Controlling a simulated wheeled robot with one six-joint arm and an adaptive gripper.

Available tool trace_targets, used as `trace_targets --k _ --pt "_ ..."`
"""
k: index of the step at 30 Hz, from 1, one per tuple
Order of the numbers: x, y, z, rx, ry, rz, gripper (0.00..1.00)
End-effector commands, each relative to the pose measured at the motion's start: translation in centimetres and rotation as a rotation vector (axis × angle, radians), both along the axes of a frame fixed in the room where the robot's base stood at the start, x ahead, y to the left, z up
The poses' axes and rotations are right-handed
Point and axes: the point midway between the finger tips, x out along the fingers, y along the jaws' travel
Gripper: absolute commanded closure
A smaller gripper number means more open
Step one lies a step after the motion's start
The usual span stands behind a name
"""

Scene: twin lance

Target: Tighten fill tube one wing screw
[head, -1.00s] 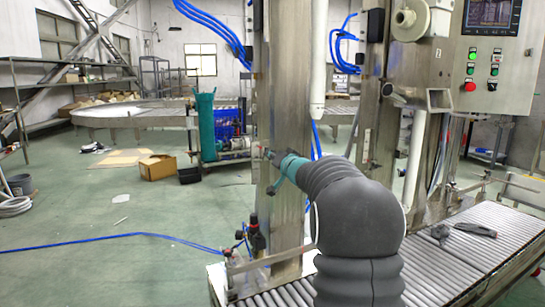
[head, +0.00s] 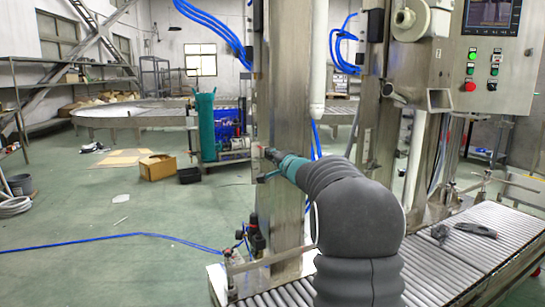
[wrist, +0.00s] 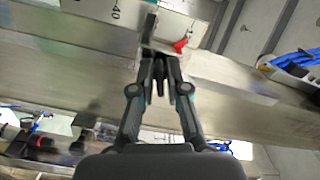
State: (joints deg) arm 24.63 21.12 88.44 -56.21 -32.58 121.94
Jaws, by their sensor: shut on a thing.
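My gripper (head: 271,154) reaches to the steel column (head: 288,110) in the head view, mostly hidden behind my own wrist. In the wrist view its two fingers (wrist: 160,60) are nearly together at a small metal fitting (wrist: 149,28) on the column face. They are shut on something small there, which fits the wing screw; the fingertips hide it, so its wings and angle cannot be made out. A small red part (wrist: 180,45) shows just right of the fingertips. I cannot tell the fill tube's clamp in the head view.
A white vertical tube (head: 319,60) hangs right of the column. Blue hoses (head: 215,30) loop above. A roller conveyor (head: 440,265) runs below, with a dark tool (head: 475,229) on it. A control panel (head: 490,60) stands at the right.

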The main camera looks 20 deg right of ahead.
Motion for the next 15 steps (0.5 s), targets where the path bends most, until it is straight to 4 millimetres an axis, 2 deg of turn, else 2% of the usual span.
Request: trace_targets --k 5,15 --pt "-0.01 -0.03 0.02 0.121 0.004 -0.001 1.00" --pt "-0.01 -0.03 0.02 0.150 0.005 -0.001 1.00"
